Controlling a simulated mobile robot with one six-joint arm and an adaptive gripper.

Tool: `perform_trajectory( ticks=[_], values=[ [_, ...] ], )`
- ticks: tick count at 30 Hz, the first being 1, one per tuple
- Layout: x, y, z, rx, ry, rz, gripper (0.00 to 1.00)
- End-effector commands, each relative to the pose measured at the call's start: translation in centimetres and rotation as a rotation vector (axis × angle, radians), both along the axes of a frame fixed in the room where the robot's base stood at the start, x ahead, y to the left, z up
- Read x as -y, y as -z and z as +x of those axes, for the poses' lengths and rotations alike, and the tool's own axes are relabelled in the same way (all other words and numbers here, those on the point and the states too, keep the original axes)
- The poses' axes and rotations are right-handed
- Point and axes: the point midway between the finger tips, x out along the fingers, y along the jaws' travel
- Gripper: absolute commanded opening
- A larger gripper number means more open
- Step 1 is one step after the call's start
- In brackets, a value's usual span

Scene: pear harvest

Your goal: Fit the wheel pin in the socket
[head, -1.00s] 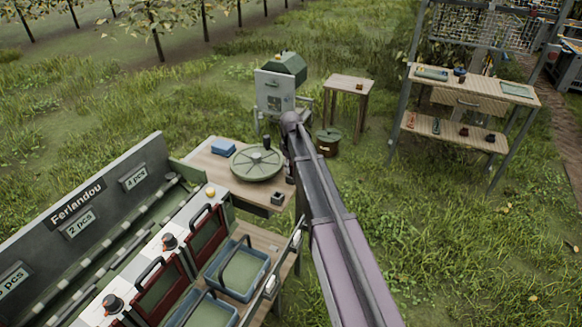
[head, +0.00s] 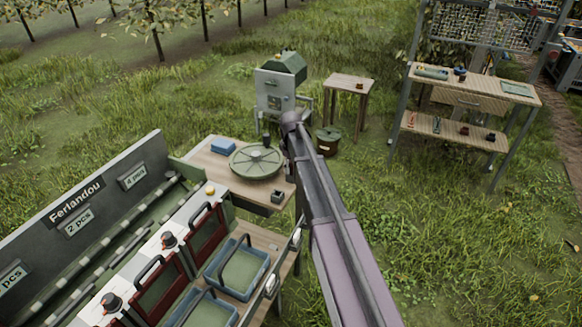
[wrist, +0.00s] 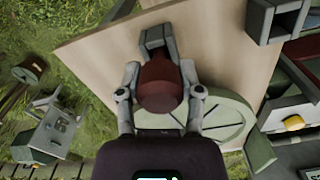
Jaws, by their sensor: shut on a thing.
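My gripper (wrist: 160,103) has a finger on each side of a dark red rounded piece (wrist: 162,92) with a grey forked end (wrist: 155,38); it looks like the wheel pin. The gripper is shut on it, above the wooden table. The pale green wheel (head: 256,162) lies flat on the table and carries a dark knob (head: 267,141). In the wrist view the wheel (wrist: 222,118) is partly hidden behind the held piece and a finger. A grey square hollow block (head: 277,196), perhaps the socket, sits at the table's near corner; it also shows in the wrist view (wrist: 275,18). My arm hides the gripper in the head view.
A blue block (head: 223,147) lies on the table (head: 205,160) behind the wheel. The Ferlandou sorting rack (head: 75,215) and blue trays (head: 237,268) stand close on the near left. A grey-green machine (head: 280,90), a stool and a bucket (head: 328,142) stand beyond. Grass is open at right.

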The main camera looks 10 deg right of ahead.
Motion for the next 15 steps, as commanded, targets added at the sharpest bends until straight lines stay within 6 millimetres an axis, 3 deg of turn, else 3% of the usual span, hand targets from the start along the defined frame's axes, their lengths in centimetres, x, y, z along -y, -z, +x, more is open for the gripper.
perform_trajectory(
  ticks=[15],
  values=[
    [0.01, 0.80, 0.01, 0.000, 0.000, 0.000, 0.00]
  ],
)
